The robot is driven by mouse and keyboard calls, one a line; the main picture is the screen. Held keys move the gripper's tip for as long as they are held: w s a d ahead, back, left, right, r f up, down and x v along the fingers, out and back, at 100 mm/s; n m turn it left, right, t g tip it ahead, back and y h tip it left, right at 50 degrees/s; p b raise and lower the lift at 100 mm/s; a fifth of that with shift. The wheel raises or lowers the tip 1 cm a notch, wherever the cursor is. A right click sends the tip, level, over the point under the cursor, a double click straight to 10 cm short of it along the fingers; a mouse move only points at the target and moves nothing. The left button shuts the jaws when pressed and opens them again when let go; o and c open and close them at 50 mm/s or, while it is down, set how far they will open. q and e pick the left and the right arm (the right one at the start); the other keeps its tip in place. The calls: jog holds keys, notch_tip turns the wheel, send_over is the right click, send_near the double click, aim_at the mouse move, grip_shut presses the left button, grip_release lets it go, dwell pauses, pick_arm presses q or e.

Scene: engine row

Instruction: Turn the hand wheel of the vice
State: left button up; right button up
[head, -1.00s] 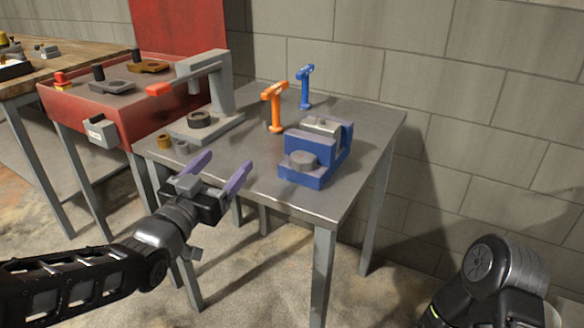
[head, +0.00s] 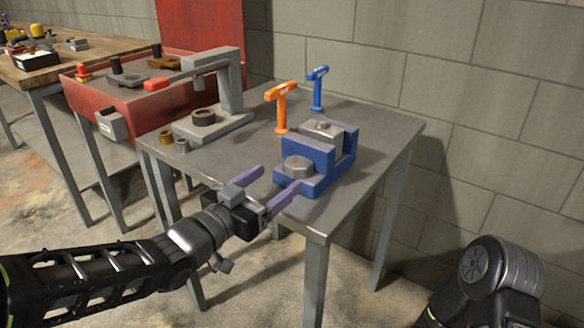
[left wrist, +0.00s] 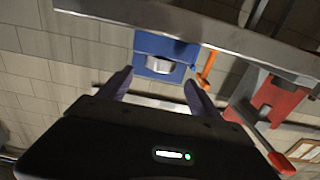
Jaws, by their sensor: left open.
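The blue vice (head: 318,181) stands near the front right of the grey metal table. Its round grey hand wheel (head: 297,167) is on the side facing me. My left gripper (head: 281,176) is open and empty at the table's front edge, with its purple fingers pointing at the wheel. In the left wrist view the wheel (left wrist: 158,67) shows between the two fingertips, apart from them, with the blue vice (left wrist: 147,46) behind it. Part of my right arm shows at the lower right of the head view; its gripper is out of view.
An orange T-shaped tool (head: 281,105) and a blue one (head: 318,85) stand behind the vice. A grey press (head: 229,85) with a red-tipped lever is at the table's left. A red bench (head: 125,110) adjoins it. A block wall (head: 480,110) is behind.

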aim_at(289, 168)
pick_arm(q)
jog(key=x, duration=0.6)
jog(key=shift+w+d, duration=0.25)
jog(key=shift+w, duration=0.05)
jog(key=shift+c, duration=0.4)
jog(key=c, duration=1.3)
jog(key=shift+w+a+r+m+g+h+p, duration=0.15)
jog(key=shift+a+r+m+g+h+p, duration=0.2)
jog(key=shift+p, duration=0.2)
jog(key=shift+d+h+p, duration=0.1)
jog(key=shift+h+p, duration=0.15)
jog(key=shift+p, duration=0.1)
jog(key=shift+f+m+g+h, duration=0.2)
jog(key=shift+m+g+h, duration=0.2)
jog(key=shift+m+g, duration=0.05)
